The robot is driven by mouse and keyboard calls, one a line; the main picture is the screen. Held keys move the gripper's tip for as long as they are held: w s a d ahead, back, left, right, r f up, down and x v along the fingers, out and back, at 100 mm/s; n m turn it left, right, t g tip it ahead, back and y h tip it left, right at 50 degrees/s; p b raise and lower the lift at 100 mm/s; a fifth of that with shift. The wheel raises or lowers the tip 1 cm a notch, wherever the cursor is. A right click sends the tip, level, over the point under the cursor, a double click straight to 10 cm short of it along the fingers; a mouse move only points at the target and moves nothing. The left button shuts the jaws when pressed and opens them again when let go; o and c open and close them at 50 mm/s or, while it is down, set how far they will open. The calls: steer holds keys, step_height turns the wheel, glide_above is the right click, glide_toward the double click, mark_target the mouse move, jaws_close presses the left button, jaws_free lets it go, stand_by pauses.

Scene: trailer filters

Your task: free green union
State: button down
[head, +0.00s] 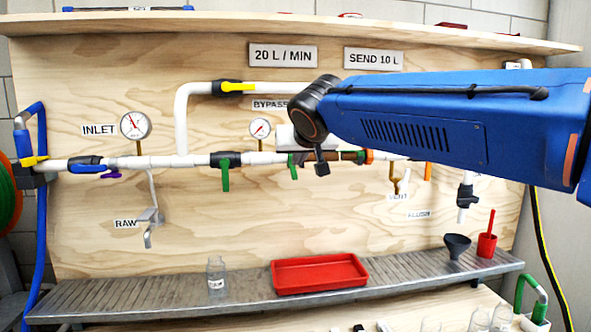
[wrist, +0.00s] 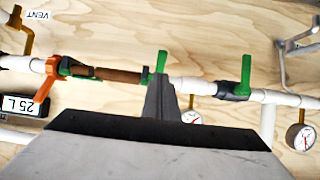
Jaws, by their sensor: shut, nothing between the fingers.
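My gripper (wrist: 160,88) is shut and empty. Its fingertips show just in front of the pipe, beside an upright green part (wrist: 161,62); I cannot tell whether they touch it. In the head view my gripper (head: 321,166) is partly hidden by my wrist, close to the pipe run. The cylinder (head: 349,155) also shows in the head view. Which green part is the union is not clear from these frames.
A green-handled valve (head: 225,172) sits left on the pipe. Gauges (head: 135,125) and the bypass pipe (head: 187,115) stand near the board. Below, a grey shelf (head: 130,297) holds a red tray (head: 318,273), a bottle (head: 216,276) and a funnel (head: 457,244). Free space lies between pipe and shelf.

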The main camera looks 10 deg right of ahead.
steer(key=s+f, duration=0.2)
steer(key=s, duration=0.8)
steer(key=s+d+f+g+h, duration=0.1)
steer(key=s+d+f+g, duration=0.1)
steer(key=s+d+f, duration=0.45)
steer(key=s+d+f+g+h, duration=0.15)
steer(key=s+d+f, duration=0.25)
steer(key=d+f, duration=0.6)
steer(key=s+d+f+g+y, duration=0.1)
steer(key=s+d+f+g, duration=0.2)
steer(key=s+f, duration=1.1)
steer(key=shift+s+d+f+m+g+y, duration=0.25)
steer(key=shift+d+f+m+g+y, duration=0.25)
steer(key=shift+f, duration=0.35)
